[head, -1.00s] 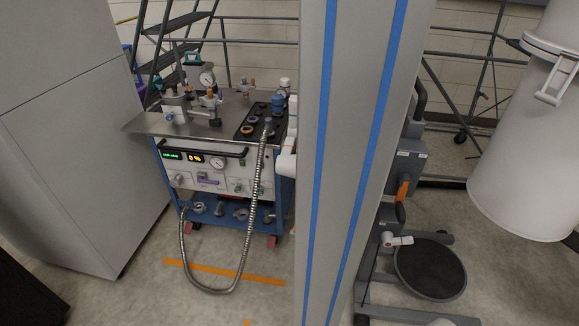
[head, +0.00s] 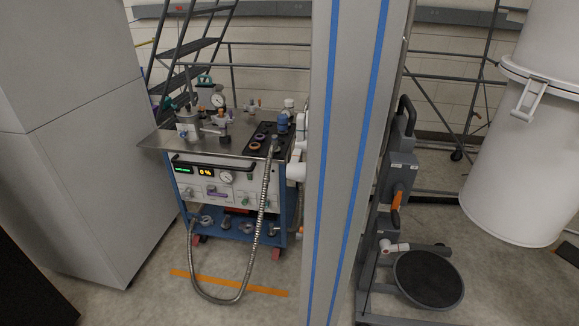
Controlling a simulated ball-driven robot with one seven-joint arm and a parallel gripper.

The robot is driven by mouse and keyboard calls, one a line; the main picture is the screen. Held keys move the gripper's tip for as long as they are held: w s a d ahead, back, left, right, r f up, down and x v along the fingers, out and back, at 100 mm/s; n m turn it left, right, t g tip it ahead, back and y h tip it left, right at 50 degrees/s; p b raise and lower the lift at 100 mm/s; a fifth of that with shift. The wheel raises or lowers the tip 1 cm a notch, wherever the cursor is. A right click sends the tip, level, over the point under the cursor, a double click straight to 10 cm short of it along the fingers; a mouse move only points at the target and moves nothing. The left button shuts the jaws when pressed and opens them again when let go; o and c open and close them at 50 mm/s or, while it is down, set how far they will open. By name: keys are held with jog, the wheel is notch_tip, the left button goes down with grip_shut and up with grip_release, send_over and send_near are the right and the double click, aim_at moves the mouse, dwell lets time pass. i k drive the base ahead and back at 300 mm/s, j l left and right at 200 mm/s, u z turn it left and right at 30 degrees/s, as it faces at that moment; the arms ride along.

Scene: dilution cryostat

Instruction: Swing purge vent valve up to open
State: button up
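A blue-framed pump cart (head: 282,212) stands left of centre, with a white front panel (head: 236,184). The panel carries small valve handles: a purple one (head: 218,195), a green one (head: 245,203) and a grey one (head: 187,193). More fittings and valves (head: 218,117) stand on the cart's metal top. The labels are too small to read, so I cannot tell which is the purge vent valve or how its handle stands. My gripper cannot be made out in the head view.
A tall grey post with blue stripes (head: 345,150) hides what lies behind it. A grey cabinet (head: 75,140) stands left. A flexible metal hose (head: 262,205) loops to the floor. A grey lift stand (head: 400,170) and a white cylinder (head: 520,150) are right.

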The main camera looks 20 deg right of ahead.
aim_at(296, 170)
jog(key=i+j, duration=0.95)
jog(key=j, duration=0.15)
jog(key=i+j, duration=0.95)
jog(key=j, duration=0.15)
jog(key=i+j+z, duration=0.2)
jog(key=z, duration=0.2)
jog(key=i+j+z, duration=0.15)
jog(key=j+z, duration=0.2)
jog(key=i+j+z, duration=0.1)
jog(key=j+z, duration=0.3)
jog(key=z, duration=0.85)
